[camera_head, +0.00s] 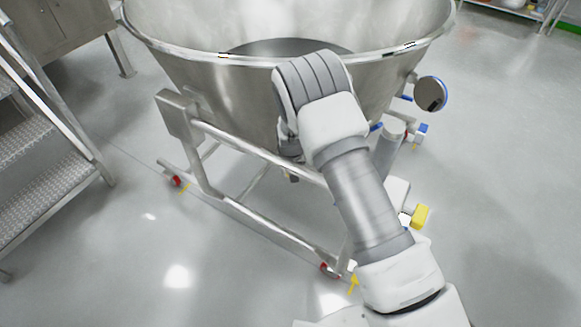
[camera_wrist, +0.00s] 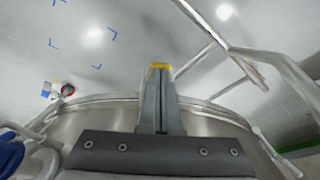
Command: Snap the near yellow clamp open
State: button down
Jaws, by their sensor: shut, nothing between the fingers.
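My gripper (camera_wrist: 160,76) shows in the wrist view with its two grey fingers together and nothing held between them. A yellow patch shows right at the fingertips; I cannot tell whether it is part of the fingers or a thing beyond. In the head view my arm hides the gripper. No clamp can be made out for certain. A yellow block (camera_head: 420,215) shows right of my arm, and small yellow levers sit by the frame's wheels, one at the near corner (camera_head: 353,284) and one at the left (camera_head: 184,188).
A large steel bin (camera_head: 190,75) stands on a tubular frame (camera_head: 262,153), partly behind my arm. A round disc with a blue edge (camera_head: 431,93) sticks out at its right. Metal steps (camera_head: 45,160) stand at the left. The floor at the right is clear.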

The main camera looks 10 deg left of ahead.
jog(key=shift+f+b, duration=0.95)
jog(key=shift+f, duration=0.45)
jog(key=p+v, duration=0.2)
jog(key=v, duration=0.5)
jog(key=shift+r, duration=0.2)
